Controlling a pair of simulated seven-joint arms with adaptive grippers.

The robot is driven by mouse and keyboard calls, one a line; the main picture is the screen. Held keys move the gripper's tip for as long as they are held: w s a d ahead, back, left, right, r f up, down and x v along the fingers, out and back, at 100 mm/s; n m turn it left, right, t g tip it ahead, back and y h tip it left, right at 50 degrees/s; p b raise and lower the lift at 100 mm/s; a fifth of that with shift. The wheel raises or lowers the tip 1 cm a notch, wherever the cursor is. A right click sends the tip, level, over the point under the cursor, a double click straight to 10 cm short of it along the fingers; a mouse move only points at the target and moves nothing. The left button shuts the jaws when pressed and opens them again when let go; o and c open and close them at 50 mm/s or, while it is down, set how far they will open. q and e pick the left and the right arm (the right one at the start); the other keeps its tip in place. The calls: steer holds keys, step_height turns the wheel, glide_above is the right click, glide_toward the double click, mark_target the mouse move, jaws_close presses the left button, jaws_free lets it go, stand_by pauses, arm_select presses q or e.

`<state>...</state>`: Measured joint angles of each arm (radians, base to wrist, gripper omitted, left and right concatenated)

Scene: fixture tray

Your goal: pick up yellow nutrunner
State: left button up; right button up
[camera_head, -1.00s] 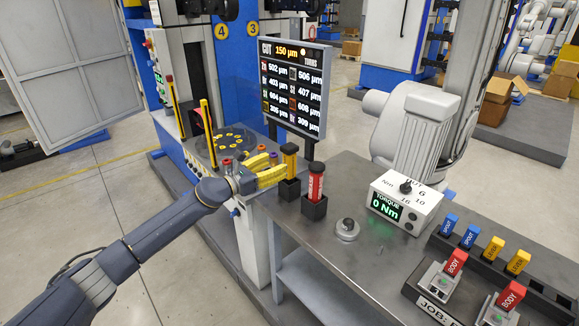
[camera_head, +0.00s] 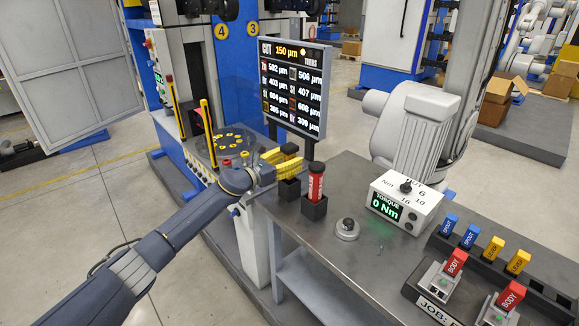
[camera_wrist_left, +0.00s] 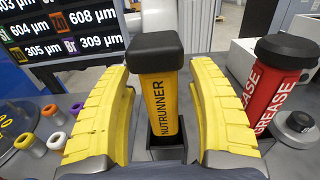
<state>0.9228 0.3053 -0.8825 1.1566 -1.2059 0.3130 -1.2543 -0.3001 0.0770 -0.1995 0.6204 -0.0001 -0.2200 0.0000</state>
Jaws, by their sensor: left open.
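The yellow nutrunner (camera_wrist_left: 165,105) stands upright in a black square holder (camera_wrist_left: 166,148) in the left wrist view, with its black cap up and its lettering toward me. In the head view its black cap (camera_head: 290,148) shows above my gripper, and the holder (camera_head: 289,191) stands at the table's left corner. My left gripper (camera_head: 284,162) is open, with its yellow fingers at the nutrunner. In the wrist view the fingers stand on both sides of the yellow body with gaps on each side. My right gripper is not in view.
A red grease tube (camera_head: 316,185) stands in its own holder close to the right of the nutrunner. A display screen (camera_head: 293,85) stands behind. A torque box (camera_head: 406,202) and a round knob (camera_head: 347,229) sit farther right on the table (camera_head: 370,275).

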arm_select(q)
steer(key=shift+c, duration=0.2)
jaws_close()
steer(key=shift+r, duration=0.1)
stand_by(0.4)
